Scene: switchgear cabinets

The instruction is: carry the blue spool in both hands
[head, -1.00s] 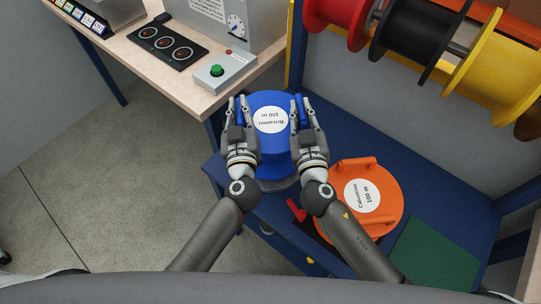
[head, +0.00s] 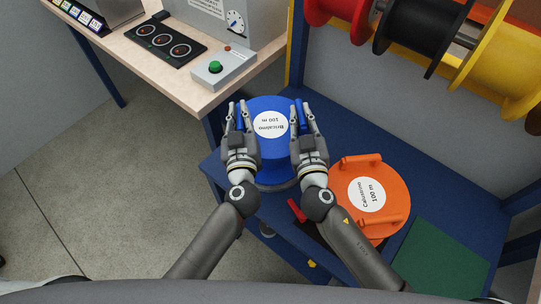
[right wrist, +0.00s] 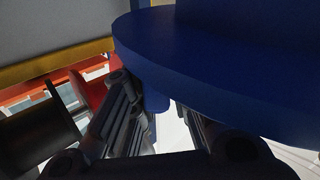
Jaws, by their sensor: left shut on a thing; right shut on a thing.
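The blue spool (head: 268,152), with a round white label on top, is upright between my two grippers. My left gripper (head: 240,118) is shut on the blue handle at the spool's left side. My right gripper (head: 302,118) is shut on the blue handle at its right side. In the right wrist view the spool's dark blue rim (right wrist: 215,75) fills the upper right, and a blue handle piece (right wrist: 157,100) shows between the fingers of my right gripper (right wrist: 160,120). The spool's underside is hidden, so I cannot tell its height above the blue bench.
An orange spool (head: 393,191) lies on the blue bench (head: 450,207) to the right, near my right forearm. A wooden table (head: 130,62) with a green-button box (head: 222,68) stands at upper left. Racked reels (head: 420,30) hang at upper right.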

